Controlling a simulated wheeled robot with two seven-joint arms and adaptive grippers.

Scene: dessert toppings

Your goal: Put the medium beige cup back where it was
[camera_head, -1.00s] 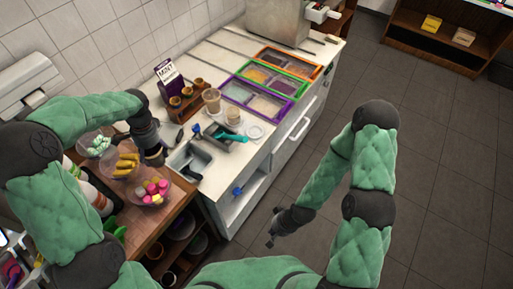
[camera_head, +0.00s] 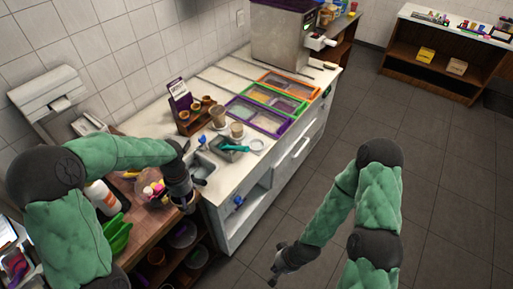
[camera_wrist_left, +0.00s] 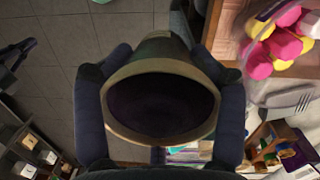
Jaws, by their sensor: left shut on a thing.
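My left gripper (camera_head: 184,203) is beside the wooden counter's right edge, next to the bowl of pink and yellow pieces. In the left wrist view, my left gripper's two dark fingers are shut on the sides of a beige cup (camera_wrist_left: 116,115). The cup's round rim and dark inside face the camera. In the head view I cannot make out the cup at the gripper. A wooden holder (camera_head: 187,128) with several small brown cups stands on the white counter by the wall. My right gripper (camera_head: 273,276) hangs low over the floor; its jaws are too small to read.
The bowl of pink and yellow pieces (camera_head: 150,184) is partly hidden by my left arm. A metal tray (camera_head: 228,154) with a teal-handled tool and two clear cups (camera_head: 217,117) (camera_head: 237,130) are on the white counter (camera_head: 230,178). Framed topping bins (camera_head: 255,116) lie farther back.

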